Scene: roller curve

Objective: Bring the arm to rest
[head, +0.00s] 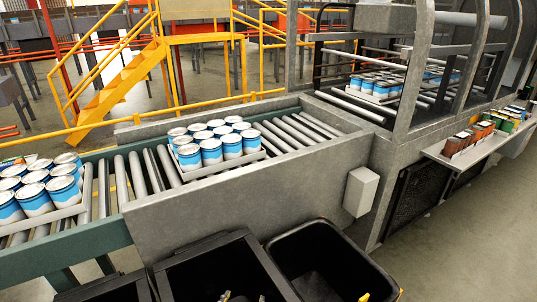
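Neither my arm nor my gripper can be made out in the head view. I cannot tell from this frame how the arm is posed or whether the gripper holds anything.
A roller conveyor (130,172) carries trays of blue-and-white cans (211,147) behind a grey side wall (240,195). Dark open bins (325,262) stand close in front, with small yellow bits at the bottom edge. A shelf (470,155) holds small boxes at right. Floor is clear at lower right.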

